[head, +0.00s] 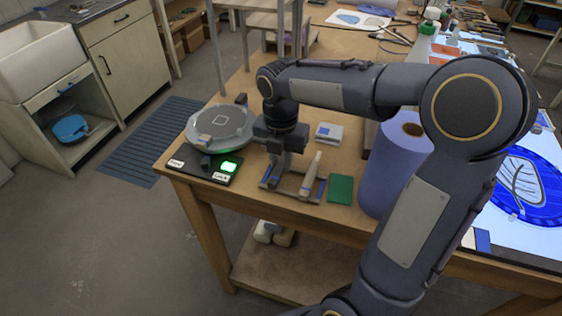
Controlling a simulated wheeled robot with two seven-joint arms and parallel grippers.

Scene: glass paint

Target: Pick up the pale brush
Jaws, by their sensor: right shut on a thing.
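My right gripper (277,175) points down over the left part of a small grey-blue brush rest (290,188) near the table's front edge. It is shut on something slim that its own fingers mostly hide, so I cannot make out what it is. A pale, tapered brush-like piece (312,173) lies at the right end of the rest, a little to the right of the fingers. My left gripper is out of view.
Left of the gripper stand a round grey turntable (220,125) and a black panel (205,165) with a lit green button. To the right are a green pad (341,189), a small white-and-blue box (329,133), a blue roll (395,165) and a lit panel with blue glass (530,180).

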